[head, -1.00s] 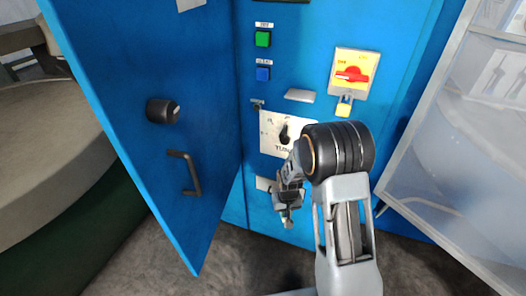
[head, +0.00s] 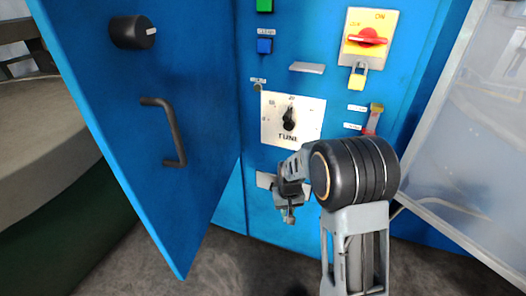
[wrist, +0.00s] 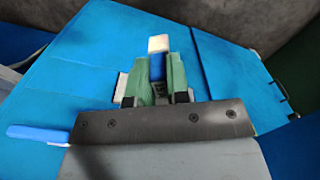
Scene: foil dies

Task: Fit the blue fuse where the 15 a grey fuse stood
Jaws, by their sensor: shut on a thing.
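My gripper (head: 290,212) is in front of the lower part of the blue cabinet in the head view. In the wrist view its green fingers (wrist: 159,72) are closed on a dark blue piece with a whitish end, which I take to be the blue fuse (wrist: 157,66). The whitish end sticks out past the fingertips. A pale plate (head: 265,180) on the cabinet is partly hidden behind my gripper. I cannot make out the grey fuse or its empty place.
The cabinet's blue door (head: 95,120) stands open at left, with a black handle (head: 170,135). Above my gripper is a TUNE dial plate (head: 275,130). A red switch (head: 367,37) with a padlock (head: 357,80) is upper right. A clear panel (head: 470,130) stands at right.

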